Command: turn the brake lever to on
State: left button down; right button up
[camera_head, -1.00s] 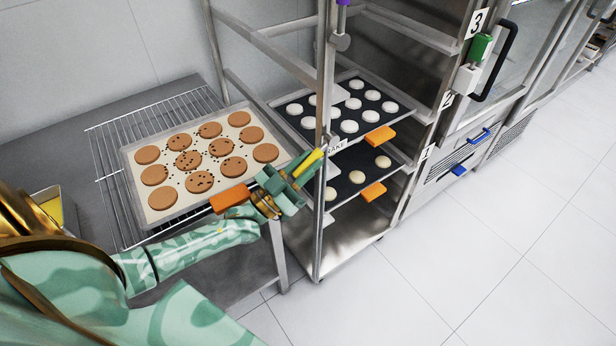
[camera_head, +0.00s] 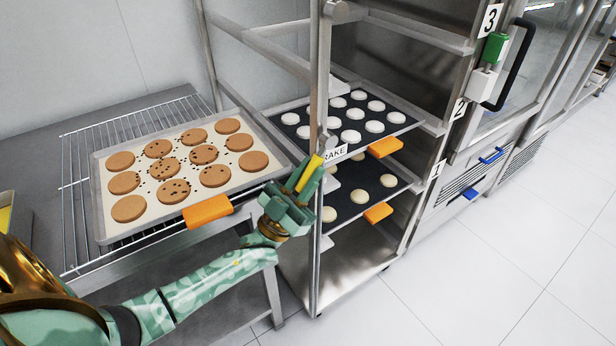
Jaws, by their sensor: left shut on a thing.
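The yellow brake lever (camera_head: 309,172) is on the front post of the rack, tilted with its upper end to the right. A white label (camera_head: 334,154) beside it shows the letters "RAKE"; its left end is hidden. My left gripper (camera_head: 306,186) is shut on the yellow lever, with its green fingers on both sides of it. The lever's lower part is hidden between the fingers. My right gripper is not in view.
The rack (camera_head: 322,110) holds dark trays of white rounds with orange grips. Left of it, a cookie tray (camera_head: 100,205) with an orange grip (camera_head: 207,210) lies on a wire rack (camera_head: 75,180), close to my left gripper. The floor at right is clear.

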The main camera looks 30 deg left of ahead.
pick_arm(q)
jog(key=shift+f, duration=0.1)
jog(key=c, duration=1.3)
grip_release()
jog(key=shift+w, duration=0.1)
jog(key=b+v, duration=0.2)
jog(key=v, duration=1.4)
jog(key=shift+s, duration=0.2)
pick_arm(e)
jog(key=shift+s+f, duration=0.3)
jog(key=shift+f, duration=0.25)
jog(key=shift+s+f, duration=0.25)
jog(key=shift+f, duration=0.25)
